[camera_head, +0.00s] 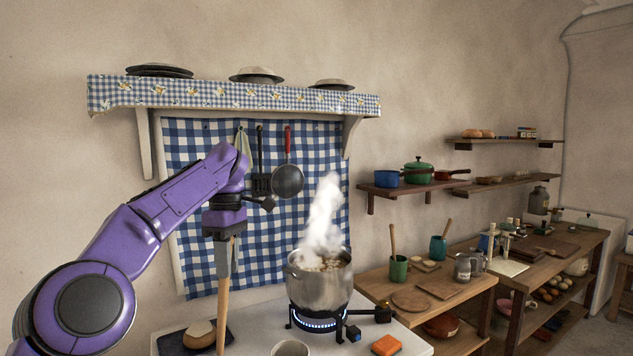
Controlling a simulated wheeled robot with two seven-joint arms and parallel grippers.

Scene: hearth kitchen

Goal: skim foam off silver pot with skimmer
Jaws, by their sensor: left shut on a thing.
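The silver pot (320,289) stands on a small burner (320,322) with a blue flame. Pale, lumpy foam (325,265) shows at its top, partly veiled by white steam. My left gripper (223,262) is left of the pot, pointing down, and shut on a long wooden handle (222,305), probably the skimmer's. The handle hangs nearly upright, and its lower end is cut off by the frame, so no skimmer head shows there. My right gripper is not in view.
On the white counter (255,335) are a cup (290,348), an orange sponge (386,345) and a roundish item (200,334) on a dark cloth. A wooden table (375,282) with utensil cups adjoins at right.

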